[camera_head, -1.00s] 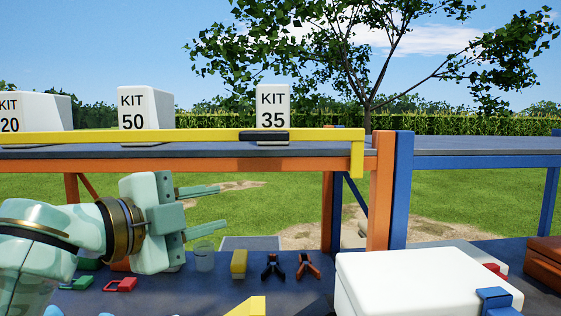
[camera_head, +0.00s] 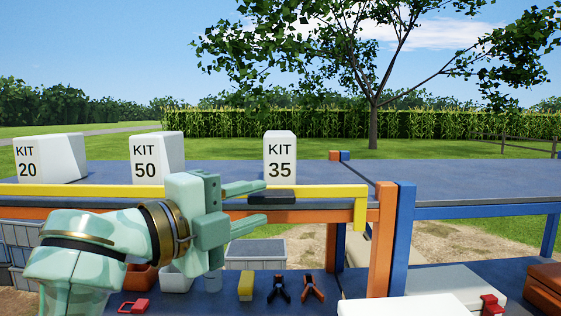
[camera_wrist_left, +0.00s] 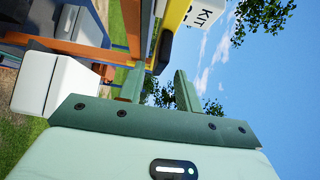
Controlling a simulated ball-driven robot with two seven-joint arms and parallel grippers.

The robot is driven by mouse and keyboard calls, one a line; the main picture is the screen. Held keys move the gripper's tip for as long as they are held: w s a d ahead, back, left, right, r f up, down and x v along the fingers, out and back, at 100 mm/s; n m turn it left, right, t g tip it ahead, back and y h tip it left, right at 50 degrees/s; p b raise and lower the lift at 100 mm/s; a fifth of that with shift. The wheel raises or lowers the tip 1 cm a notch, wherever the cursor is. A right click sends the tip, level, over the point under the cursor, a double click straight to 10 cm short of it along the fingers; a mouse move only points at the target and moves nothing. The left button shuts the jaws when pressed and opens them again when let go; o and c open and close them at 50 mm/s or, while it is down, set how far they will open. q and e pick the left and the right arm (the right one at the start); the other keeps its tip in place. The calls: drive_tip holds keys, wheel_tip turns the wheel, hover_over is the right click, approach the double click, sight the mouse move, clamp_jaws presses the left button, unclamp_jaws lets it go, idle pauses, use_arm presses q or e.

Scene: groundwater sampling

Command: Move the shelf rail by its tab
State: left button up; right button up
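The yellow shelf rail (camera_head: 330,192) runs along the front edge of the upper shelf and bends down at its right end. Its dark tab (camera_head: 271,197) sits on the rail below the KIT 35 box. My left gripper (camera_head: 256,203) is open, its two green fingers pointing right, one at about tab height and one lower. My right gripper is not in view.
White boxes marked KIT 20 (camera_head: 47,160), KIT 50 (camera_head: 157,158) and KIT 35 (camera_head: 280,157) stand on the upper shelf behind the rail. An orange post (camera_head: 382,240) and a blue post (camera_head: 403,240) stand right of the rail.

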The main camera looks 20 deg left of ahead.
sight(279, 191)
use_arm(q)
drive_tip(key=x, duration=0.6)
drive_tip(key=shift+w+d+f+p, duration=0.1)
drive_tip(key=shift+w+d+p, duration=0.05)
drive_tip(key=shift+w+p, duration=0.2)
drive_tip(key=shift+s, duration=0.2)
drive_tip(key=shift+c, duration=0.6)
clamp_jaws()
